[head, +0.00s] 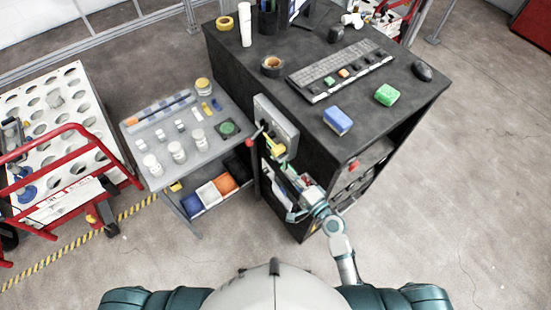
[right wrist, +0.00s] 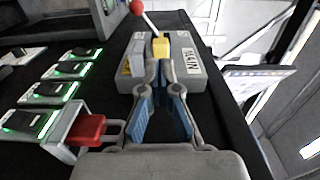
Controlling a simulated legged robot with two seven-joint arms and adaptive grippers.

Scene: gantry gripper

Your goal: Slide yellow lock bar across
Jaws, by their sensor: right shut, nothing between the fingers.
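The yellow lock bar (head: 276,148) sits on the front of a grey switch box (head: 279,118) fixed to the side of the dark bench. In the right wrist view the yellow bar (right wrist: 160,46) stands upright in the middle of the grey box (right wrist: 187,72), which has a MAIN label. A lever with a red ball (right wrist: 137,7) rises behind it. My right gripper (head: 294,212) is below the box in the head view. In the right wrist view its blue-padded fingers (right wrist: 160,68) are shut and empty, their tips just in front of the bar. Contact cannot be told. My left gripper is not in view.
In the right wrist view, green-lit modules (right wrist: 43,92) and a red handle (right wrist: 87,128) lie left of the gripper. A grey side table (head: 175,105) with jars stands left of the dark bench (head: 330,80). Open floor lies to the right.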

